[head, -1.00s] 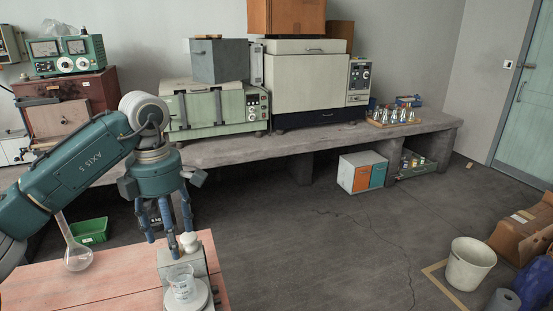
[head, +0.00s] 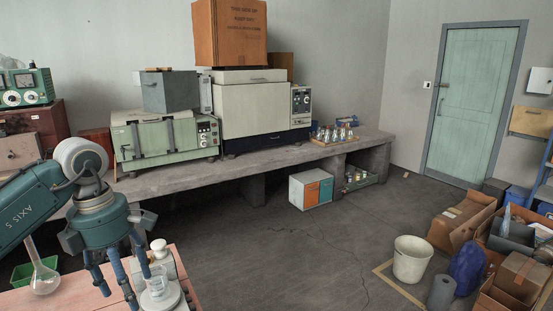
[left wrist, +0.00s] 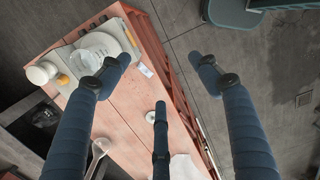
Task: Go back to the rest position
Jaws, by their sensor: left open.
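My left gripper (head: 127,290) is open and empty, its blue fingers pointing down over the pink table (head: 75,300). In the head view it appears just left of a clear glass beaker (head: 157,284). The beaker stands upright on the round white plate of a bench device (head: 180,298). In the left wrist view the gripper (left wrist: 160,75) has its fingers spread with nothing between them, and the beaker (left wrist: 88,62) shows beyond the left finger. A round-bottom glass flask (head: 45,282) is at the table's left. My right gripper is in neither view.
A concrete bench (head: 240,163) with a green device (head: 165,140) and a large cream instrument (head: 255,105) runs along the wall. A white bucket (head: 411,260) and cardboard boxes (head: 462,220) stand on the floor at right. The floor between is clear.

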